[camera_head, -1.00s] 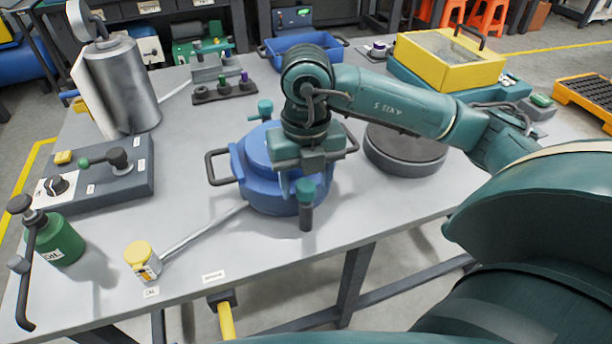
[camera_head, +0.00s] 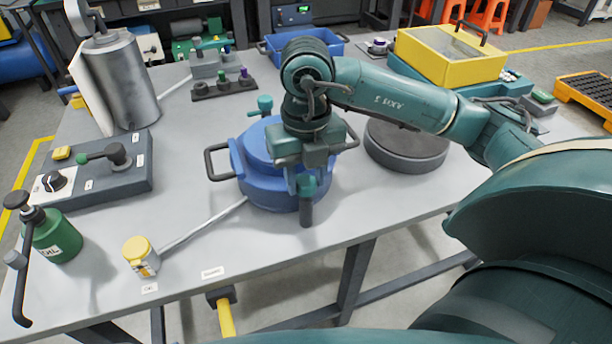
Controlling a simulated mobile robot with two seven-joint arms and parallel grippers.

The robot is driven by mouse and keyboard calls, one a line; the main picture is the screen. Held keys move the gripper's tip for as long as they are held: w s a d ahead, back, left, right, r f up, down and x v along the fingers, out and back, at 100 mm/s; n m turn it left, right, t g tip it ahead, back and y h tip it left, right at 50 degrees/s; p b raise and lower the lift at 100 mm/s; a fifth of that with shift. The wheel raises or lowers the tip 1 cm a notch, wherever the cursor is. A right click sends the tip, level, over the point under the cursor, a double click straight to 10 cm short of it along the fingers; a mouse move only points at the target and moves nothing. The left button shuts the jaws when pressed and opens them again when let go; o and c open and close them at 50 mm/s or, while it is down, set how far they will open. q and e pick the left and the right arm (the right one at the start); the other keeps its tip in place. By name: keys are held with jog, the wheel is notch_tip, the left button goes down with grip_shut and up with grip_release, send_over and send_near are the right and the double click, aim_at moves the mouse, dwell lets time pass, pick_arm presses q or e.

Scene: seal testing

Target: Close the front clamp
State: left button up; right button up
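The blue round pot (camera_head: 258,185) stands mid-table, with its lid (camera_head: 256,150) on and dark loop handles at its sides. The front clamp (camera_head: 307,203), a teal piece with a dark grip, sits at the pot's front right, its grip pointing down. The rear clamp (camera_head: 264,106), teal, stands at the pot's far side. My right gripper (camera_head: 307,166) is above the front clamp, over the pot's right front. Its fingertips are hard to make out, so whether it touches the clamp or is open or shut is unclear. My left gripper is out of view.
A dark round plate (camera_head: 408,150) is right of the pot. A yellow-topped bottle (camera_head: 141,256), green oil can (camera_head: 55,240), control panel (camera_head: 95,170) and metal cylinder (camera_head: 127,85) stand to the left. A blue bin (camera_head: 330,45) and yellow box (camera_head: 450,58) are behind.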

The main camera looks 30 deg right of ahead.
aim_at(306, 180)
jog(key=o, duration=0.3)
jog(key=shift+r, duration=0.1)
notch_tip(306, 180, up, 7)
jog(key=p, duration=0.5)
